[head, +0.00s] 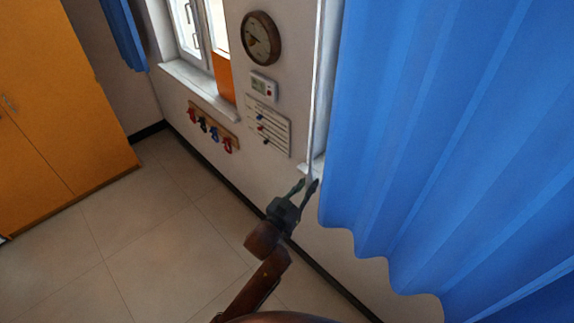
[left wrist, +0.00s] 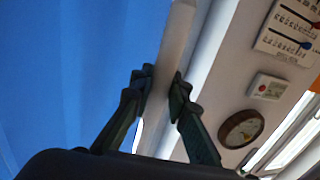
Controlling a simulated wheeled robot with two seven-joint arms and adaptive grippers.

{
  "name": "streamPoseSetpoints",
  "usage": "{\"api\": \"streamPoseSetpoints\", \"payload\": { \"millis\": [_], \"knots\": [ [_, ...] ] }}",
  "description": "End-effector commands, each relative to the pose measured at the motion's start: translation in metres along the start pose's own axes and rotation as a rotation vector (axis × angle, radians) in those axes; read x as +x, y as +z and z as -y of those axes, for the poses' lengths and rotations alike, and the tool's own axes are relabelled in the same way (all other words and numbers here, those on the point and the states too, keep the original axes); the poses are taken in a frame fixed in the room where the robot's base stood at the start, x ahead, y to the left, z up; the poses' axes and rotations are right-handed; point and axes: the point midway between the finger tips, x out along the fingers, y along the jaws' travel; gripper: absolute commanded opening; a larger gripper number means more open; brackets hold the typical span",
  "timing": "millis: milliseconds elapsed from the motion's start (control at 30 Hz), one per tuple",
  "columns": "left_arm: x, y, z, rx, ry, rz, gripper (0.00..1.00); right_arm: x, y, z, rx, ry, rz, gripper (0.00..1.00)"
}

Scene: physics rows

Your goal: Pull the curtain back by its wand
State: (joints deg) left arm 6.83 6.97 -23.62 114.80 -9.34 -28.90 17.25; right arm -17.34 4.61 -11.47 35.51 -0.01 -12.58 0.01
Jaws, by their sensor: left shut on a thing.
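The blue curtain (head: 430,130) hangs in folds down the right side of the head view. It also fills the left of the left wrist view (left wrist: 70,70). The wand (head: 316,110), a thin pale rod, hangs along the curtain's left edge. In the left wrist view the wand (left wrist: 175,45) runs down between the fingers. My left gripper (head: 307,185) is shut on the wand near its lower end, just left of the curtain's edge. The fingers (left wrist: 160,82) show on both sides of the wand. My right gripper is not in view.
On the wall left of the wand are a round clock (head: 261,38), a thermostat (head: 264,85), a chart (head: 268,127) and a hook rail (head: 213,125). An orange cabinet (head: 60,110) stands at the far left. The tiled floor (head: 160,240) between is clear.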

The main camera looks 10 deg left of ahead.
Motion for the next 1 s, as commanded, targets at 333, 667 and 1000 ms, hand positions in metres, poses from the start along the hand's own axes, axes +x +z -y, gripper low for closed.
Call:
{"api": "streamPoseSetpoints", "payload": {
  "millis": [333, 667, 1000],
  "knots": [
    [-0.012, -0.001, -0.060, -0.003, 0.000, -0.003, 0.00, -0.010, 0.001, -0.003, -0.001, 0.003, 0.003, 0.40],
    [-0.014, 0.000, -0.069, 0.001, 0.000, -0.003, 0.00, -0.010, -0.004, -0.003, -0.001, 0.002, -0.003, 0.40],
    [-0.014, 0.000, -0.069, 0.001, 0.000, -0.002, 0.25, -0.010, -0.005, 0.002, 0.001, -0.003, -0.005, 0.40]
  ]
}}
